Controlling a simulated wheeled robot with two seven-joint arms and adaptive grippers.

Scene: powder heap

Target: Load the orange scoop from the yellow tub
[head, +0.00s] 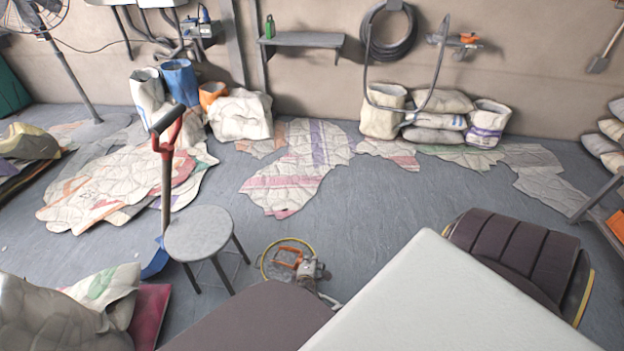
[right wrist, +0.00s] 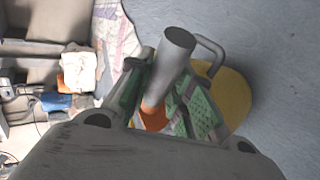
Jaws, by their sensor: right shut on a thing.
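The yellow tub shows in the head view as a thin yellow rim (head: 264,262) near the bottom middle, right of the stool. The orange scoop (head: 288,254) shows within that rim. My right gripper (head: 308,268) is at the rim's right side, shut on the scoop. In the right wrist view, my green-padded fingers (right wrist: 172,98) close around a grey handle (right wrist: 170,65), with an orange part (right wrist: 153,117) of the scoop below. The yellow tub (right wrist: 234,98) shows behind the fingers. The scoop's load is too small or hidden to tell. My left gripper is out of view.
A grey round stool (head: 199,234) stands left of the tub, with a red-handled shovel (head: 167,165) beside it. Flattened sacks (head: 295,172) lie on the floor beyond. Filled sacks (head: 240,115) stand along the wall. Bare floor lies between tub and sacks.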

